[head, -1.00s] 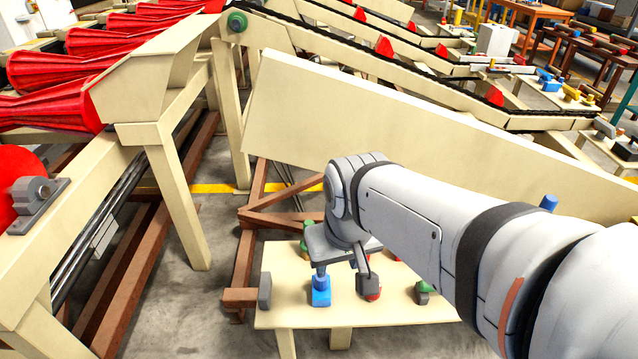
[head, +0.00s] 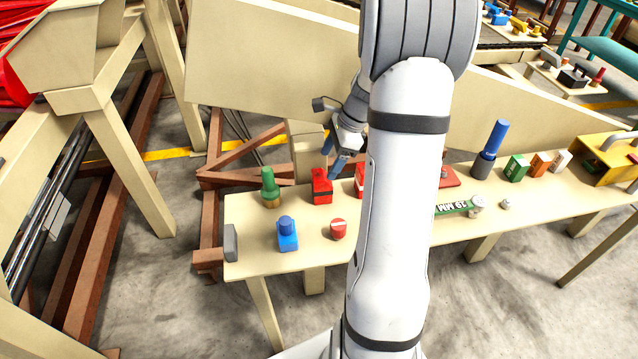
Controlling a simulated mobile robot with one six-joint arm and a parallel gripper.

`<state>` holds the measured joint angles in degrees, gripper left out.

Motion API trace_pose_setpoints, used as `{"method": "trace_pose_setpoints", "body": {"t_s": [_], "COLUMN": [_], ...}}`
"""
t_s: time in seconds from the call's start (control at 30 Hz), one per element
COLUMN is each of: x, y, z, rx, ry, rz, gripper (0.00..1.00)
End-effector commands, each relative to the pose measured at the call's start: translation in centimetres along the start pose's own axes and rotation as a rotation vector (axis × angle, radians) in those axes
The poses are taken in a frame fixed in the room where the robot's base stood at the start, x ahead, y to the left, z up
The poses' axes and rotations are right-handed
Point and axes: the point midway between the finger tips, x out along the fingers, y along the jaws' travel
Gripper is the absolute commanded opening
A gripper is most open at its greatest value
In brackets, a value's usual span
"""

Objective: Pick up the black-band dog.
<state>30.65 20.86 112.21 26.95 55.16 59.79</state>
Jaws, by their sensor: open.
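A red block with a dark band across it (head: 321,188) stands upright on the cream table, left of my arm; it looks like the black-band dog. A second red block with a pale mark (head: 360,182) stands just right of it, partly hidden by my arm. My gripper (head: 337,168) is behind and above these two blocks, pointing down, open. It appears apart from the banded block, and nothing shows between its fingers. A blue piece (head: 287,235), a green piece (head: 269,188) and a small red piece with a pale top (head: 338,229) stand nearby.
A grey block (head: 230,242) sits at the left edge. A slanted cream panel (head: 270,65) stands behind.

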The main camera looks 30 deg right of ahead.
Motion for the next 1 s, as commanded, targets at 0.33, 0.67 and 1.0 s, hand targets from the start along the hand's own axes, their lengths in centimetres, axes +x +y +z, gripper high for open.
{"method": "trace_pose_setpoints", "body": {"t_s": [0.33, 0.67, 1.0], "x": [3.9, 7.7, 7.7], "y": [0.3, 0.6, 0.5], "z": [0.0, 0.1, 0.1], "rx": [0.011, 0.01, 0.01], "ry": [-0.003, -0.002, -0.002], "rz": [0.004, 0.001, 0.0], "gripper": [0.71, 0.71, 0.61]}}
